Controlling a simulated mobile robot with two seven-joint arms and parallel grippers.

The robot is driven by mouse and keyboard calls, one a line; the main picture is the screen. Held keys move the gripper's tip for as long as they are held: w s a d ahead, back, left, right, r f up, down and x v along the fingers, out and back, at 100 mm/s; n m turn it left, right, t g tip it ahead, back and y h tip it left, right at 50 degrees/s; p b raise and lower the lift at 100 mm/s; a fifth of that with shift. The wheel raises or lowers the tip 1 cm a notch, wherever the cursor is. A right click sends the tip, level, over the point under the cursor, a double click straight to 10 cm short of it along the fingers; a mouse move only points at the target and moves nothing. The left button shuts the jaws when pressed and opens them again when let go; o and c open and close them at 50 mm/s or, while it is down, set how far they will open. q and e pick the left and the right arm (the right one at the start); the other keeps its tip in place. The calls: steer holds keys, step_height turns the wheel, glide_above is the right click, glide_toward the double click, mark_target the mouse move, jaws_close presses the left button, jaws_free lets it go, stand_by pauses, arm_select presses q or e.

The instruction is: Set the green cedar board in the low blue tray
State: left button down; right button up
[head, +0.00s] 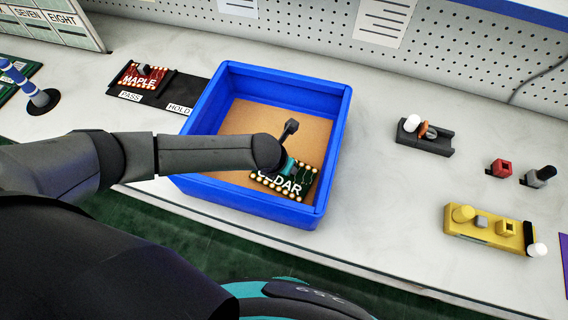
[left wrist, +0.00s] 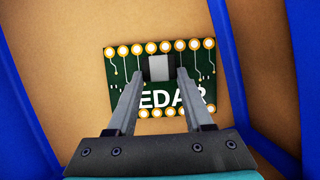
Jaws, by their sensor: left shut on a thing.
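The green cedar board (head: 304,184) is inside the low blue tray (head: 334,150), toward its front right corner. It has gold pads along its edges and a white label. In the left wrist view, my left gripper (left wrist: 157,80) is shut on the grey block in the middle of the cedar board (left wrist: 122,68). The tray's brown floor (left wrist: 70,70) surrounds the board in that view. I cannot tell whether the board touches the floor. In the head view my left gripper (head: 287,166) is partly hidden by its own arm. My right gripper is not in view.
A red maple board (head: 142,76) lies on a black mat with PASS and HOLD labels, left of the tray. A black fixture (head: 425,137), a red block (head: 501,168) and a yellow holder (head: 485,226) stand to the right. The counter just right of the tray is clear.

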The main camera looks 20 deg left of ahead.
arm_select(q)
steer(key=shift+f, duration=0.35)
steer(key=shift+c, duration=1.1)
jaws_free()
steer(key=p+v, duration=0.3)
steer(key=v, duration=1.2)
steer(key=shift+s, duration=0.1)
